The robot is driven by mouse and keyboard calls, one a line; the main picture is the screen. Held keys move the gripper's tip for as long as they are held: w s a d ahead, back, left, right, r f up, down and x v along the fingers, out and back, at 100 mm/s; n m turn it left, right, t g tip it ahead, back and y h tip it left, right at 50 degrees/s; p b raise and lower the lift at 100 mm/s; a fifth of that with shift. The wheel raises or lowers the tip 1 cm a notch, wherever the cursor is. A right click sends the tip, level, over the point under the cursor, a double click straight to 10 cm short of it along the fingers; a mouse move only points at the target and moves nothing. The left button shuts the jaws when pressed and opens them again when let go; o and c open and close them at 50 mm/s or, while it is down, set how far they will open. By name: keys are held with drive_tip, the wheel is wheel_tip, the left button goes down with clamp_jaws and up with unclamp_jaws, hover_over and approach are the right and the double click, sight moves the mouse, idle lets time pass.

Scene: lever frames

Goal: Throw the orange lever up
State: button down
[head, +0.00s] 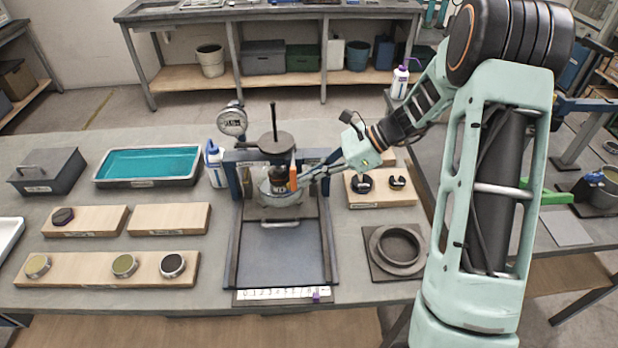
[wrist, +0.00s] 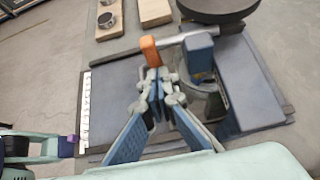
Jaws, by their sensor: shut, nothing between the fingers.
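The orange lever (head: 293,171) stands upright on the front of the press-like device in the middle of the bench. In the wrist view the lever's orange end (wrist: 149,48) shows just beyond my fingertips. My gripper (head: 306,177) reaches in from the right, its tips close beside the lever in the head view. In the wrist view my gripper (wrist: 158,78) has its fingertips together with nothing between them. I cannot tell whether the tips touch the lever. The lever's lower part is hidden behind my fingers in the wrist view.
The device's blue-grey frame (head: 231,262) surrounds the lever, with a round dark plate (head: 276,143) and a dial gauge (head: 232,121) above. A wooden block with black parts (head: 380,199) lies right, under my arm. A ring fixture (head: 397,249) sits front right.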

sight(292, 189)
drive_tip(key=shift+a+f+y+b, duration=0.1)
drive_tip(key=shift+f+y+b, duration=0.15)
drive_tip(key=shift+y+b, duration=0.15)
drive_tip(key=a+y+b, duration=0.1)
drive_tip(key=y+b, duration=0.1)
drive_tip(key=y, duration=0.1)
drive_tip(key=a+f+y+b, duration=0.1)
drive_tip(key=y+b, duration=0.1)
drive_tip(key=a+y+b, duration=0.1)
drive_tip(key=y+b, duration=0.2)
drive_tip(key=shift+f+y, duration=0.25)
drive_tip(key=shift+y, duration=0.05)
drive_tip(key=shift+a, duration=0.45)
drive_tip(key=shift+a+r+y, duration=0.15)
drive_tip(key=shift+a+y, duration=0.3)
drive_tip(key=shift+y, duration=0.25)
drive_tip(key=shift+a, duration=0.1)
idle(0.8)
